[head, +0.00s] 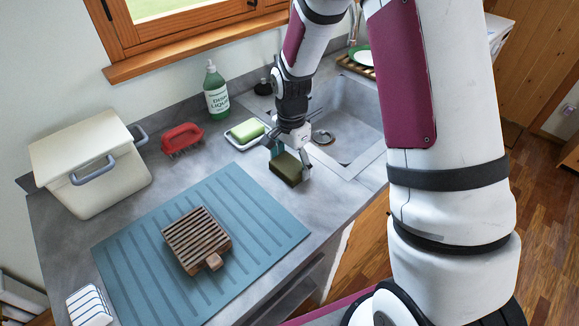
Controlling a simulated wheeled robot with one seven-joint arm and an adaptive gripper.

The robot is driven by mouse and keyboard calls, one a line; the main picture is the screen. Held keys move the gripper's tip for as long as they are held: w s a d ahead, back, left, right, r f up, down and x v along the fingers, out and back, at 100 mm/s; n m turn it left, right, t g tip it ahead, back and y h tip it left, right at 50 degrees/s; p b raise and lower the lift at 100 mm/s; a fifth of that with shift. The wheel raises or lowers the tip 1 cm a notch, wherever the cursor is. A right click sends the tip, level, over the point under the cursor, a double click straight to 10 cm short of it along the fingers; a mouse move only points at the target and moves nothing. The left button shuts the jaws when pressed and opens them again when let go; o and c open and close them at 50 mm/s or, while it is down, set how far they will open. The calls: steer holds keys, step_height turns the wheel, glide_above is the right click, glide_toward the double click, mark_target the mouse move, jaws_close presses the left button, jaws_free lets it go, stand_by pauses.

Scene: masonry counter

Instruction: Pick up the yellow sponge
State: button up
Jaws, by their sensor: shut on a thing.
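The yellow sponge (287,169), a block with a dark olive top and a brownish-yellow side, is on or just above the grey counter beside the sink. I cannot tell whether it touches the counter. My gripper (291,161) points down over it, with a finger at each side, and is shut on it. The gripper's fingers hide parts of the sponge's ends.
A light green bar on a white dish (233,139) lies left of my gripper. A green soap bottle (216,90), red brush (182,139) and cream bin (90,165) stand farther left. A wooden slatted block (196,240) sits on the blue mat (255,205). The sink (350,115) is behind right.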

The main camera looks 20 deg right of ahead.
mark_target(291, 162)
steer(key=shift+r, duration=0.1)
steer(key=shift+r, duration=0.55)
step_height(291, 162, up, 2)
steer(key=shift+w+r+b, duration=0.1)
steer(key=shift+b, duration=0.2)
steer(key=s, duration=0.5)
steer(key=s+r, duration=0.1)
steer(key=s, duration=1)
steer(key=shift+s+r, duration=0.1)
steer(key=shift+r, duration=0.1)
steer(key=shift+c, duration=1.2)
steer(key=shift+a, duration=0.15)
